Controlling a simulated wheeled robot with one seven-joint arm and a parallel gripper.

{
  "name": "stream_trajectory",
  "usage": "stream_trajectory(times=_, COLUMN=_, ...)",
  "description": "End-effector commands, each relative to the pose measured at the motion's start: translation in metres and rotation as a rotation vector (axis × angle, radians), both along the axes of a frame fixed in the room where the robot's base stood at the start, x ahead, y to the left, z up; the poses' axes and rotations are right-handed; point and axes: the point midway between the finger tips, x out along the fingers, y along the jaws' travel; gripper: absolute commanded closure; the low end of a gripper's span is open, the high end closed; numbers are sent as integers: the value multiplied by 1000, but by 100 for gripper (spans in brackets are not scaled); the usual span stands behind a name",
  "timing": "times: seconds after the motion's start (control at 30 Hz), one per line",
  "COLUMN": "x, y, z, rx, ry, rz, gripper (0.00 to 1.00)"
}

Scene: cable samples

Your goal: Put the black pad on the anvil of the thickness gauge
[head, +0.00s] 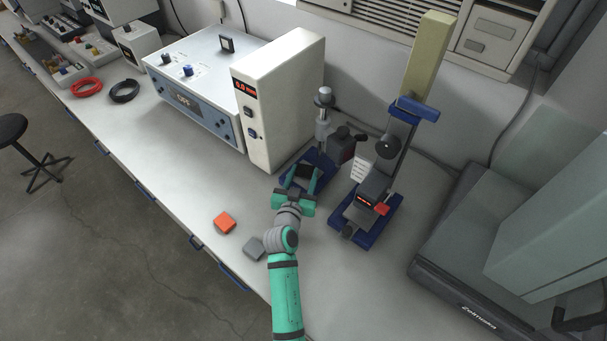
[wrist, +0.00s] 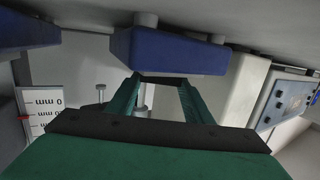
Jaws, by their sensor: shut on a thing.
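The black pad (head: 305,170) is between the fingertips of my gripper (head: 303,178), which is shut on it. In the wrist view the green fingers (wrist: 160,84) reach forward and only a thin dark edge shows between their tips. In the head view my gripper is over the front part of a small blue-based stand (head: 291,182) with a metal post (head: 323,125) and a dark grey head, which looks like the thickness gauge. The anvil is hidden behind the pad and fingers. I cannot tell whether the pad touches it.
A second blue-based stand (head: 370,232) with a tall yellowish column is close on the right. A tall white box (head: 278,100) with a red display stands at the left. An orange block (head: 225,222) and a grey block (head: 253,247) lie near the bench's front edge.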

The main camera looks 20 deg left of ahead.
Motion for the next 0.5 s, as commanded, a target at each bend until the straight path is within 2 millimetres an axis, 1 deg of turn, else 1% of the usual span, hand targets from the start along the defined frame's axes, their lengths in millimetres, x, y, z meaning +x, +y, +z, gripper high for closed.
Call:
stream_trajectory(times=0.07, x=0, y=0, z=-2, rx=0, ry=0, rz=0, gripper=76)
stream_trajectory(times=0.1, x=0, y=0, z=-2, rx=0, ry=0, rz=0, gripper=49)
stream_trajectory(times=0.17, x=0, y=0, z=-2, rx=0, ry=0, rz=0, gripper=35)
stream_trajectory(times=0.5, x=0, y=0, z=0, rx=0, ry=0, rz=0, gripper=34)
